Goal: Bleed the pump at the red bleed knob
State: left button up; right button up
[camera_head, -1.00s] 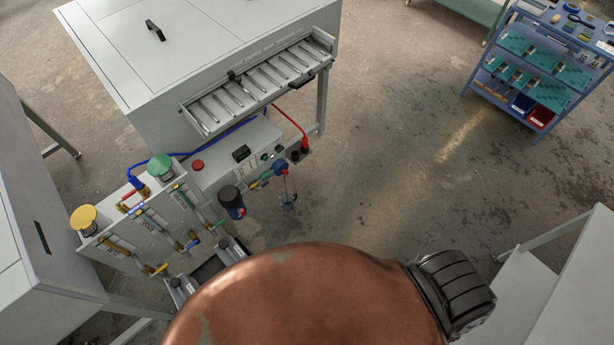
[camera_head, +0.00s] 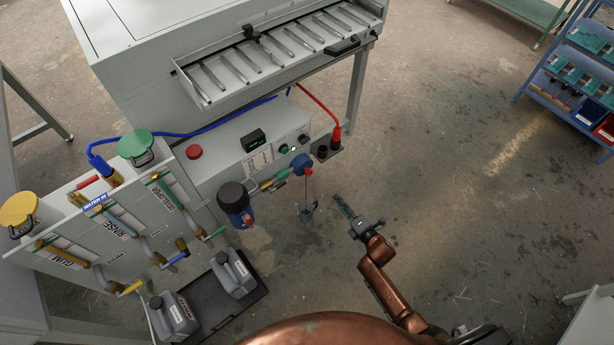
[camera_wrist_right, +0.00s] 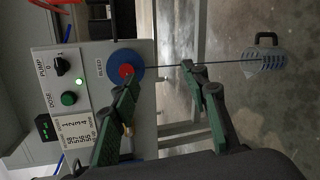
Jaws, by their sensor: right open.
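The red bleed knob (camera_wrist_right: 126,71) sits in a blue ring under the label BLEED on the grey pump panel (camera_wrist_right: 88,60) in the right wrist view. In the head view, the blue bleed fitting (camera_head: 301,162) is at the panel's right end; its red centre is hard to make out. A thin tube runs from it to a small clear jug (camera_head: 306,213), also in the wrist view (camera_wrist_right: 264,62). My right gripper (camera_wrist_right: 161,71) is open and empty. One finger overlaps the knob's lower edge in that view; I cannot tell contact. In the head view, the right gripper (camera_head: 341,203) is right of the jug. My left gripper is out of view.
The panel has a pump switch (camera_wrist_right: 62,66) and a green dose button (camera_wrist_right: 69,98). A dark blue filter (camera_head: 235,203) stands left of the fitting. A slatted tray (camera_head: 275,55) overhangs the panel.

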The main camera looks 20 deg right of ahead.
aim_at(310, 174)
jog(key=w+a+r+n+y+b, duration=0.1)
jog(key=w+a+n+b, duration=0.1)
jog(key=w+b, duration=0.1)
jog(key=w+a+n+t+y+b, duration=0.1)
jog(key=w+a+n+b, duration=0.1)
jog(key=w+n+b, duration=0.1)
jog(key=w+a+r+n+t+y+b, duration=0.1)
jog(key=w+a+n+b, duration=0.1)
jog(key=w, duration=0.5)
jog(key=shift+w+a+r+n+b, duration=0.1)
jog(key=shift+a+r+n+b, duration=0.3)
jog(key=shift+b, duration=0.75)
jog(key=shift+w+a, duration=0.25)
jog(key=shift+w, duration=0.2)
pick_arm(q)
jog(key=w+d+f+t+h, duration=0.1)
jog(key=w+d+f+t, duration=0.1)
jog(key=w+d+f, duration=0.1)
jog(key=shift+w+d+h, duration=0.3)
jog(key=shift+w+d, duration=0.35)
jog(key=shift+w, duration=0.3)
pick_arm(e)
jog(key=shift+r, duration=0.1)
grip_shut()
